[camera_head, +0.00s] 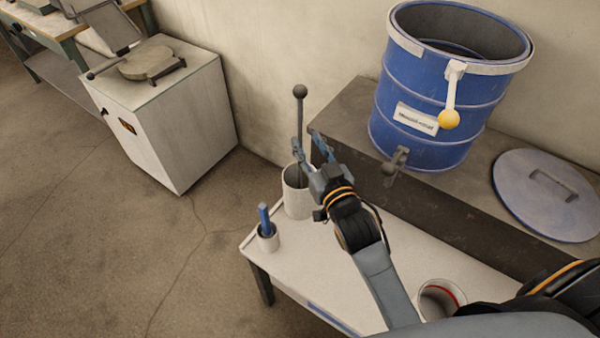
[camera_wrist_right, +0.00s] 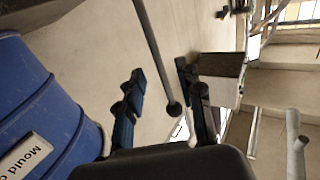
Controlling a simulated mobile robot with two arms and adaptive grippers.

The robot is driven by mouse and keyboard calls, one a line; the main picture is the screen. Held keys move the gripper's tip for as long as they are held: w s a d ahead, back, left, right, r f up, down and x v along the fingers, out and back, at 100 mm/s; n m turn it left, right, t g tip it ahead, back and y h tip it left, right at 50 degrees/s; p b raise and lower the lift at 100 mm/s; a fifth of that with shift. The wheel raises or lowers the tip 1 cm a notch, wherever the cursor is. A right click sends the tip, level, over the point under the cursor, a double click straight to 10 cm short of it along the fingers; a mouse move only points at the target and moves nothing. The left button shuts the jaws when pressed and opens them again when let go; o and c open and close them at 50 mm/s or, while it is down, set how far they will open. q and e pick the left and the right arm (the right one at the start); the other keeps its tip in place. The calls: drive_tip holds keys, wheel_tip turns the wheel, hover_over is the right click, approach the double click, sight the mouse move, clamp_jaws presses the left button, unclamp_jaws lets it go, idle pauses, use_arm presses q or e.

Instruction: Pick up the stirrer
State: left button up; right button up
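The stirrer (camera_head: 300,120) is a thin grey rod with a dark ball on its top end. It stands nearly upright in a white cylindrical pot (camera_head: 297,203) at the back left of the white table; its lower part is hidden inside. My right gripper (camera_head: 311,148) is open above the pot, with its fingers close to the rod. In the right wrist view, the stirrer's rod (camera_wrist_right: 151,42) and ball appear in the gap between the open fingers (camera_wrist_right: 163,92). I cannot tell whether either finger touches it. My left gripper is not in view.
A blue drum (camera_head: 432,105) stands on a dark ledge behind the table, with a round lid (camera_head: 547,195) beside it. A small cup with a blue-handled item (camera_head: 265,218) stands left of the pot. A red-rimmed container (camera_head: 440,297) is at the front right. A white cabinet (camera_head: 175,125) stands far left.

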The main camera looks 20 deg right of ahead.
sight(301, 129)
drive_tip(key=shift+w+r, duration=0.1)
drive_tip(key=shift+w, duration=0.95)
drive_tip(key=w+p, duration=0.1)
drive_tip(key=w, duration=0.2)
drive_tip(key=shift+w, duration=0.3)
drive_tip(key=shift+w+a+f, duration=0.1)
drive_tip(key=shift+w+f, duration=0.1)
clamp_jaws()
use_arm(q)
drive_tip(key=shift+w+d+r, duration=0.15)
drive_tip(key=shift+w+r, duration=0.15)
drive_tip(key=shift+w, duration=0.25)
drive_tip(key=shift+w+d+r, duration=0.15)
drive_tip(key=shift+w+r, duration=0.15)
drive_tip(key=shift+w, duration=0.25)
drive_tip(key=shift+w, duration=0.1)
use_arm(e)
drive_tip(key=shift+r, duration=0.1)
